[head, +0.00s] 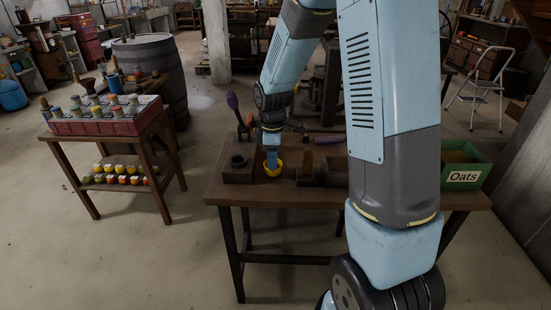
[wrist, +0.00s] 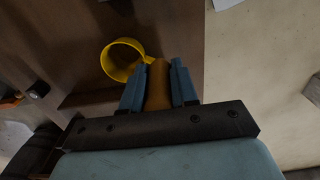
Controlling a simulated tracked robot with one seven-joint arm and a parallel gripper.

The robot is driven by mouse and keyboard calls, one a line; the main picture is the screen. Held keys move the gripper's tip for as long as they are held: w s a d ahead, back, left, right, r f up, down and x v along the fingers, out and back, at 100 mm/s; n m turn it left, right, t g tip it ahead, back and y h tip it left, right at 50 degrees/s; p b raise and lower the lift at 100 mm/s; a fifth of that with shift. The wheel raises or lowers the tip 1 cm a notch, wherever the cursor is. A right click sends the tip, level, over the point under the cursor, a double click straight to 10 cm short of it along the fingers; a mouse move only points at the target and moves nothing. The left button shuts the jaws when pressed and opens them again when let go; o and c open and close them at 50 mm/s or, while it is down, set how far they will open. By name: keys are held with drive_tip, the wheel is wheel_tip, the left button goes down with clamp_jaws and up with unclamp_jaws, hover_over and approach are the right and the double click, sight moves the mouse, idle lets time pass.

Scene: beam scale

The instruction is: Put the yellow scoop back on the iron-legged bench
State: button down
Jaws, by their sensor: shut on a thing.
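My gripper (head: 271,155) is over the left part of the iron-legged bench (head: 290,195), pointing down. In the wrist view my gripper (wrist: 158,68) is shut on the brown handle of the yellow scoop (wrist: 123,60). The scoop's round cup sticks out beyond the fingers to the left, its open mouth showing, over dark wood. In the head view the yellow scoop (head: 272,170) shows just below the fingers, beside a wooden block. I cannot tell whether it touches the bench top.
A wooden block (head: 240,165) holding upright tools stands left of the scoop. Another low wooden holder (head: 310,172) is to its right. A green Oats box (head: 463,165) stands at the bench's right end. A side table (head: 105,125) with a red crate is to the left.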

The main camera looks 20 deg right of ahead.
drive_tip(key=shift+f, duration=0.15)
drive_tip(key=c, duration=0.9)
unclamp_jaws()
drive_tip(key=shift+o, duration=0.2)
wheel_tip(320, 180, up, 11)
drive_tip(key=shift+f, duration=0.15)
drive_tip(key=shift+s+r, duration=0.15)
drive_tip(key=shift+r, duration=0.75)
drive_tip(key=s+d+r+m+t, duration=0.1)
drive_tip(key=s+r+m, duration=0.3)
drive_tip(key=s, duration=0.4)
drive_tip(key=s+d+r+m+t, duration=0.2)
drive_tip(key=s+r+m, duration=0.2)
drive_tip(key=s, duration=0.4)
drive_tip(key=s+d+r+m+t, duration=0.2)
drive_tip(key=s+r+m, duration=0.2)
drive_tip(key=s+m, duration=0.2)
drive_tip(key=shift+s+r+t, duration=0.2)
drive_tip(key=shift+s+t, duration=0.1)
drive_tip(key=shift+s, duration=0.65)
